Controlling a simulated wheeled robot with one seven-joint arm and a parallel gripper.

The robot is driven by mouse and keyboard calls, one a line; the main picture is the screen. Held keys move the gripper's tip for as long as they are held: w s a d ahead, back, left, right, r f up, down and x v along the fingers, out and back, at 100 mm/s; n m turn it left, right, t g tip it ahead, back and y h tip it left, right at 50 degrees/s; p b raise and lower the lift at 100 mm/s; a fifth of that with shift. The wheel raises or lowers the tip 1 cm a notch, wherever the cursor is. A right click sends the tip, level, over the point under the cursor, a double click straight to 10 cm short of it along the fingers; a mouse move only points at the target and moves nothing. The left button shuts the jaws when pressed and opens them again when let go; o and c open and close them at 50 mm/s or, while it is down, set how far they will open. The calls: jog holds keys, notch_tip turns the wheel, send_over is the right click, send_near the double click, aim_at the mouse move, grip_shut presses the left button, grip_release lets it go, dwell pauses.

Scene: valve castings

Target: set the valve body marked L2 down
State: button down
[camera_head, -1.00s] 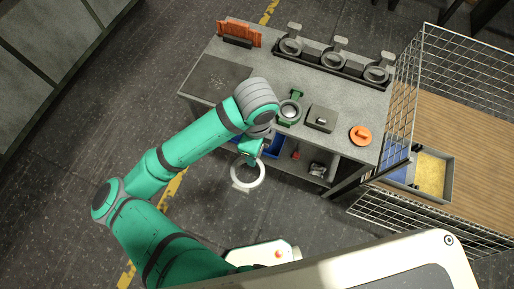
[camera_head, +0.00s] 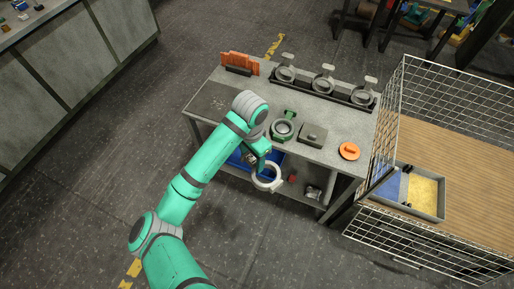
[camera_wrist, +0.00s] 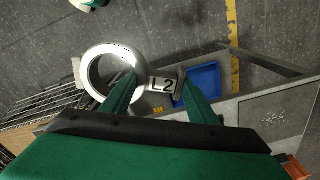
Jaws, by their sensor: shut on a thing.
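The valve body marked L2 is a pale ring (camera_head: 278,181) with a short neck. My gripper (camera_head: 262,158) is shut on it, and it hangs off the bench's front side, over the lower shelf in the head view. In the wrist view my gripper (camera_wrist: 160,82) has a green finger on each side of the neck, where a plate reads L2 (camera_wrist: 163,85). The ring (camera_wrist: 91,72) lies beyond the fingers to the left and looks clear of any surface. The neck is mostly hidden by my gripper in the head view.
The grey bench (camera_head: 322,157) carries a dark mat (camera_head: 213,98), a green fixture (camera_head: 284,129), a grey block (camera_head: 313,134), an orange piece (camera_head: 349,150) and a back rack (camera_head: 350,98) with three valve bodies. A blue bin (camera_wrist: 203,82) sits below. A wire cage (camera_head: 420,240) stands right.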

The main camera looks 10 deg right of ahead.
jog(key=w+f+n, duration=0.1)
jog(key=f+n, duration=0.1)
jog(key=w+a+f+n, duration=0.1)
jog(key=f+n, duration=0.1)
jog(key=w+a+f+n, duration=0.1)
jog(key=n, duration=0.1)
jog(key=shift+w+a+f, duration=0.15)
jog(key=shift+w+f, duration=0.1)
jog(key=shift+f, duration=0.15)
jog(key=s+a+f+n, duration=0.2)
jog(key=a+f+n, duration=0.2)
jog(key=f, duration=0.4)
jog(key=shift+s+f+n, duration=0.35)
jog(key=shift+n, duration=0.55)
